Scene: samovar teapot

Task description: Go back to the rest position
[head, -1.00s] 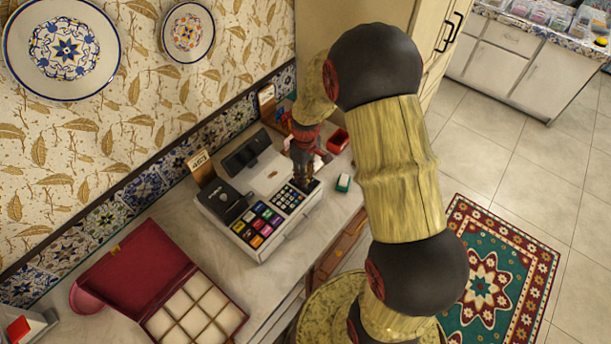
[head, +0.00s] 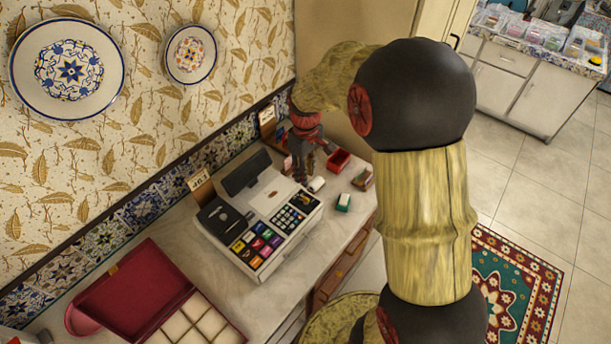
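My gripper (head: 302,172) hangs at the end of my arm, pointing down over the far part of the counter, behind the cash register (head: 262,222). Its fingers are small and dark in this view, and I cannot tell whether they are open or shut. No held object can be made out. My arm's large black and yellow links fill the right middle of the view.
On the counter near my gripper are a red box (head: 340,160), a small green and white item (head: 343,202) and a small brown item (head: 362,180). An open red box with compartments (head: 137,292) is at the lower left. Wall plates (head: 68,68) hang at left. Floor shows at right.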

